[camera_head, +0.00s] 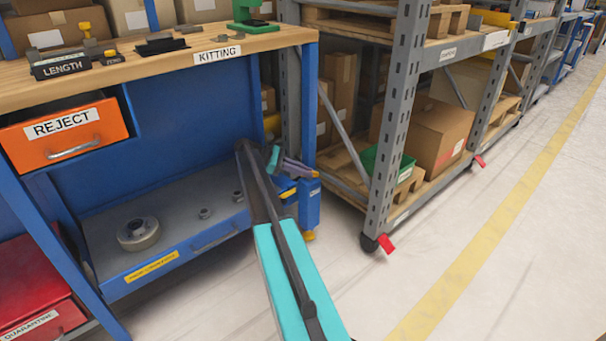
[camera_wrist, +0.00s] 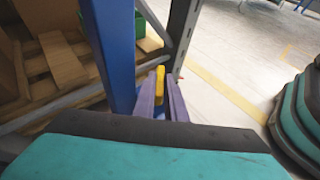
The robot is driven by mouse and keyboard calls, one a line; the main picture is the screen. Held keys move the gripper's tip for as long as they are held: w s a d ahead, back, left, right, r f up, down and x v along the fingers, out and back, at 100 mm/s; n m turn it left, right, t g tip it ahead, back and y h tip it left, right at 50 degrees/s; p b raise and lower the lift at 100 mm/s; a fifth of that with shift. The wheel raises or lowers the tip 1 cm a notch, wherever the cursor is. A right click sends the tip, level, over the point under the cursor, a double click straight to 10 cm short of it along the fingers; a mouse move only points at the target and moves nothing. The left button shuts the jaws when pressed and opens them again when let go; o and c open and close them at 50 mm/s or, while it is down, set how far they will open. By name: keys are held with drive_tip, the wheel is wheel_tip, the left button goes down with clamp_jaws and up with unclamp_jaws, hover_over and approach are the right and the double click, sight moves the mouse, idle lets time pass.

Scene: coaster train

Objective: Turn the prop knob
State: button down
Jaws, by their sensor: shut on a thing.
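My gripper (camera_wrist: 163,88) has two purple fingers closed around a narrow yellow knob (camera_wrist: 160,80) in the wrist view, beside the blue leg of the bench (camera_wrist: 113,50). In the head view my gripper (camera_head: 302,168) is at the bench's front right leg (camera_head: 308,100), above a blue block (camera_head: 309,205) low on that leg. The fingers there are small, and my arm covers part of the area. I cannot make out the knob's turn angle.
A grey shelving rack (camera_head: 395,130) with cartons stands just right of the bench, with a green bin (camera_head: 385,160) on its lower deck. The bench's lower shelf (camera_head: 180,235) holds a round metal part (camera_head: 139,234). Open floor with a yellow line (camera_head: 490,230) lies to the right.

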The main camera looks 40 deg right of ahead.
drive_tip(key=shift+a, duration=0.15)
drive_tip(key=c, duration=1.8)
unclamp_jaws()
drive_tip(key=shift+r, duration=0.1)
